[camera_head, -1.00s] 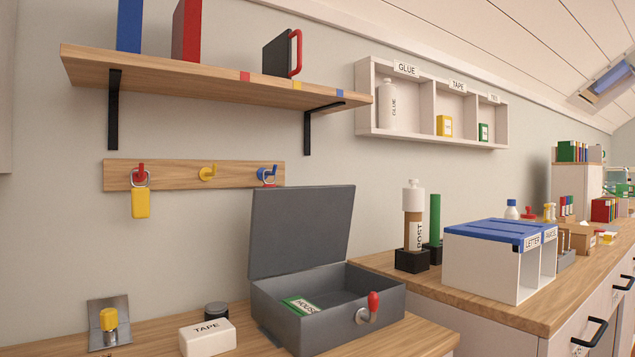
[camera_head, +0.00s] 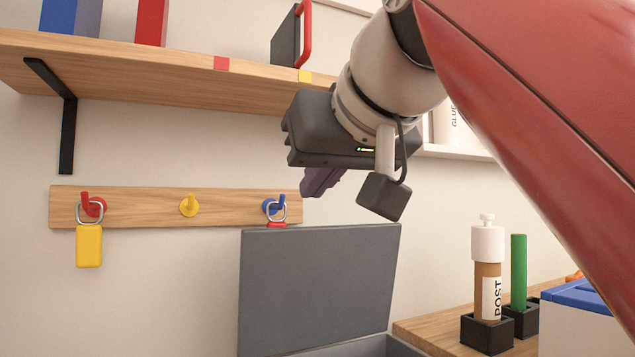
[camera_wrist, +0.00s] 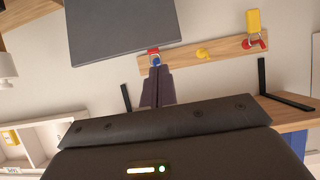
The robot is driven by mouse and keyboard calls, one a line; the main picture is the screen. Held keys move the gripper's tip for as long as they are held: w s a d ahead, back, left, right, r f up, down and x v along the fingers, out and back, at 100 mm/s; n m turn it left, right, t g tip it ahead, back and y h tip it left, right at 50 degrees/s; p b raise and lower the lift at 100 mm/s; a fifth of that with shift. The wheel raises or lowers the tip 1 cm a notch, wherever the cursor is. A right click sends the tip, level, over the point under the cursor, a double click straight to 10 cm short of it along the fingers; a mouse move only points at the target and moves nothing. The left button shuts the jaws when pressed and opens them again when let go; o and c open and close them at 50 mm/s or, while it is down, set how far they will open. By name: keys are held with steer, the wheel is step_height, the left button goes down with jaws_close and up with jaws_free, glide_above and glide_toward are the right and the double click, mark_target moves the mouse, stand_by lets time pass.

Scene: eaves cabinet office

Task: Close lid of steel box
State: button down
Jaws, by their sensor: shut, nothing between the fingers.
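The grey steel box's lid (camera_head: 315,285) stands open and upright near the wall. Only a strip of the box body (camera_head: 362,347) shows at the bottom edge of the head view; its inside is hidden. My gripper (camera_head: 315,186) is above the lid's top edge, in front of the wall and apart from the lid. Its fingers are together and hold nothing. In the wrist view the lid (camera_wrist: 120,22) shows at the top, beyond and left of my shut fingertips (camera_wrist: 157,72).
A white-capped post tube (camera_head: 488,265) and a green cylinder (camera_head: 519,270) stand right of the lid.

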steer(key=p, duration=0.3)
glide_above(269, 229)
steer(key=w, duration=0.1)
steer(key=shift+d+f, duration=0.1)
steer(key=shift+f, duration=0.5)
steer(key=f+b, duration=0.1)
steer(key=f, duration=0.1)
steer(key=f+b, duration=0.1)
steer(key=b, duration=0.1)
steer(key=shift+w+f, duration=0.4)
steer(key=shift+f+b, duration=0.5)
steer(key=shift+f, duration=0.35)
steer(key=s+d+f+b, duration=0.1)
steer(key=s+d+b, duration=0.1)
steer(key=s, duration=0.3)
steer(key=s+d+f+b, duration=0.2)
steer(key=s+b, duration=0.2)
steer(key=s, duration=0.2)
steer(key=shift+d+b, duration=0.2)
steer(key=shift+b, duration=0.2)
steer(key=shift+s, duration=0.1)
